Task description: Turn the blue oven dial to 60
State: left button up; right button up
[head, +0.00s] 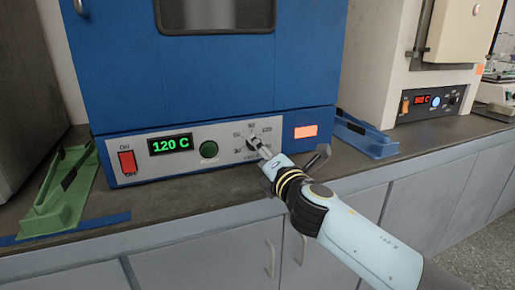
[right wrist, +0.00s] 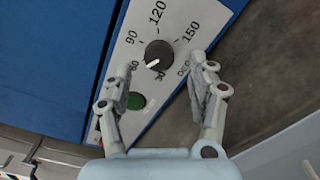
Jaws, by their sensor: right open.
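The blue oven (head: 200,80) stands on the bench with a light front panel. Its dark round dial (right wrist: 161,49) has a white pointer mark aimed to the lower left, between the printed 60 and 30. In the head view the dial (head: 251,142) is partly hidden by my right gripper (head: 261,148). The green display (head: 170,144) reads 120 C. In the right wrist view my right gripper (right wrist: 160,68) is open, one finger to each side of the dial; whether either finger touches the dial I cannot tell. My left gripper is out of view.
A red ON/OFF switch (head: 127,162) and a green round button (head: 209,149) are on the panel. A cream-coloured device (head: 415,85) stands further right.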

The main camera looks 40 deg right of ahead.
jog(key=v, duration=0.8)
jog(key=shift+s, duration=0.3)
jog(key=shift+a, duration=0.15)
